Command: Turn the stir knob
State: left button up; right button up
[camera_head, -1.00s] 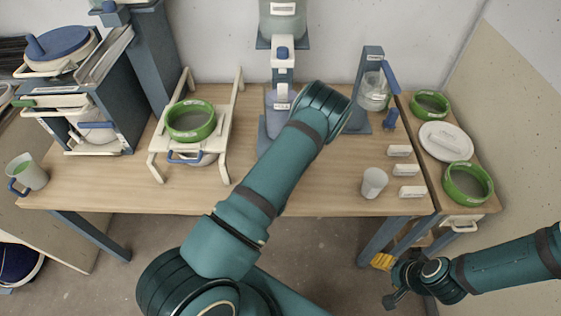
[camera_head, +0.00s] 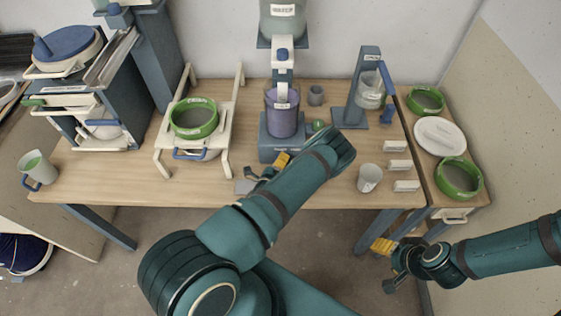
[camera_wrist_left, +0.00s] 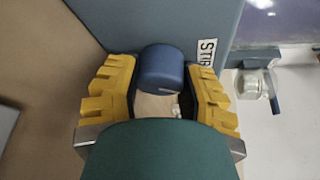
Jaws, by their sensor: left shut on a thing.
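The stir knob (camera_wrist_left: 161,68) is a blue cylinder on a blue-grey panel in the left wrist view, beside a partly covered label (camera_wrist_left: 206,52) reading "STIR". My left gripper (camera_wrist_left: 162,75) has one yellow finger on each side of the knob and is shut on it. In the head view my left gripper (camera_head: 282,160) is at the front of the blue-grey mixer base (camera_head: 281,149), and the knob is hidden there. A clear vessel of purple liquid (camera_head: 282,120) stands on the base. My right gripper (camera_head: 384,247) hangs low at the right, and its opening is unclear.
A small grey cup (camera_head: 316,95) and a green round thing (camera_head: 318,125) are right of the mixer. A white cup (camera_head: 369,178) and white labelled blocks (camera_head: 398,165) are farther right. A cream rack (camera_head: 227,113) with a green-rimmed sieve (camera_head: 194,118) stands left.

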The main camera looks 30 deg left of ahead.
pick_arm(q)
jog(key=shift+n+t, duration=0.6)
jog(key=shift+n, duration=0.7)
jog(key=shift+r, duration=0.1)
jog(key=o, duration=0.9)
jog(key=shift+w, duration=0.1)
jog(key=s, duration=0.3)
jog(key=s+d, duration=0.1)
jog(key=s, duration=0.6)
jog(key=shift+s+d+r, duration=0.1)
jog(key=shift+d, duration=0.2)
jog(key=shift+s+r, duration=0.15)
jog(key=shift+s, duration=0.7)
